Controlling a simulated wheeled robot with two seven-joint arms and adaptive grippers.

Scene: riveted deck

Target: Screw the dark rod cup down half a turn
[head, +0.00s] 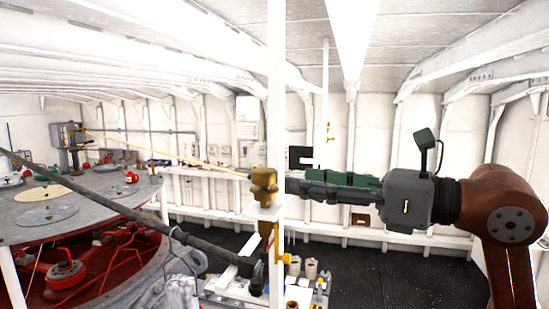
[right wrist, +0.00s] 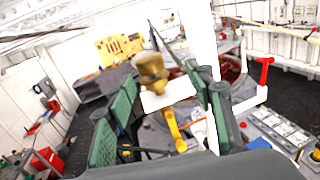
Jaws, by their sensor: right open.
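A brass cup (head: 264,181) with a stepped top stands upright on a white block beside a white pole. A long dark rod (head: 120,205) slopes down from the left and ends below this cup; I cannot tell how the two join. My right gripper (head: 291,184) comes in level from the right, its fingertips close to the cup's right side. In the right wrist view the brass cup (right wrist: 151,72) shows between the two green fingers (right wrist: 158,78), which are open. Contact between fingers and cup cannot be made out. My left gripper is not in view.
The white pole (head: 277,70) stands right by the cup and fingertips. A grey round deck (head: 90,205) over red machinery (head: 110,265) lies at the left. Small fittings (head: 310,268) sit below the gripper. The dark floor (head: 385,275) at the right is clear.

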